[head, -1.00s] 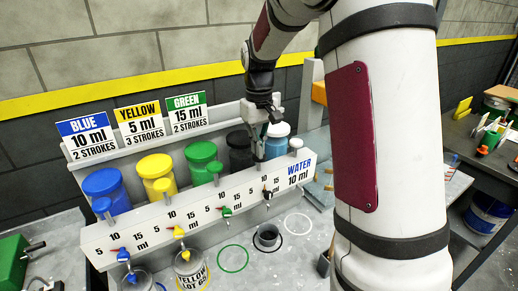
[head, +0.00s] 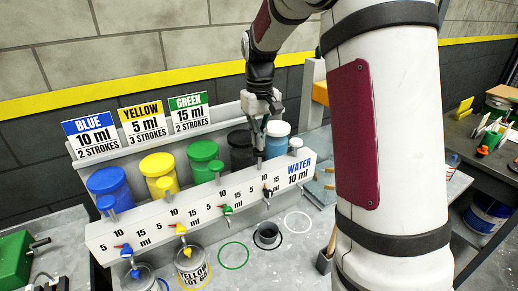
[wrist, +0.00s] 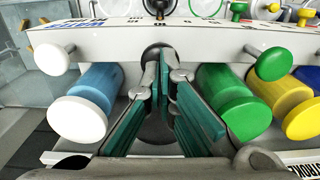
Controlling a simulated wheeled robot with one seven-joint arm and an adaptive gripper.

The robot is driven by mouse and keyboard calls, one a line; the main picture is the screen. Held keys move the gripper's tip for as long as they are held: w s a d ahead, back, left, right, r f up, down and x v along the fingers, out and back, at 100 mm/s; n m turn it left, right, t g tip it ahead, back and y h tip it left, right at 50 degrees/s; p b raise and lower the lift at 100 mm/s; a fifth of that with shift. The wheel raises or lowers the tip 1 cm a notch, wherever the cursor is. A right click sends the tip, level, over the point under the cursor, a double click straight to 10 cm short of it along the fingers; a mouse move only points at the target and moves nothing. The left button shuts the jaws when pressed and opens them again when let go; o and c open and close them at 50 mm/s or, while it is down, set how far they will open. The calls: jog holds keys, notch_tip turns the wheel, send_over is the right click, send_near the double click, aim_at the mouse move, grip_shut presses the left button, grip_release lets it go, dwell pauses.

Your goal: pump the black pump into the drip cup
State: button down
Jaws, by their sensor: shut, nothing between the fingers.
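The black pump's dark canister (head: 241,148) stands behind the white panel, between the green and the light-blue one. Its black tap (head: 267,193) sticks out of the panel front. The drip cup (head: 267,235), small and grey, stands inside a black ring on the bench below that tap. My gripper (head: 260,152) points down over the panel's top edge at the black pump's place. In the wrist view its teal fingers (wrist: 166,62) are together with nothing between them.
A green knob (wrist: 272,63) and a white knob (wrist: 50,58) stand close on either side of my fingers. Blue (head: 108,188) and yellow (head: 158,171) canisters are farther left. The green (head: 233,256) and white rings are empty.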

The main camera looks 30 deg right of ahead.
jog(key=shift+f, duration=0.2)
jog(key=shift+f+b, duration=0.3)
jog(key=shift+f, duration=1.15)
jog(key=shift+r+p, duration=0.6)
jog(key=shift+r, duration=1.05)
jog(key=shift+r+p, duration=0.85)
jog(key=shift+r, duration=2.15)
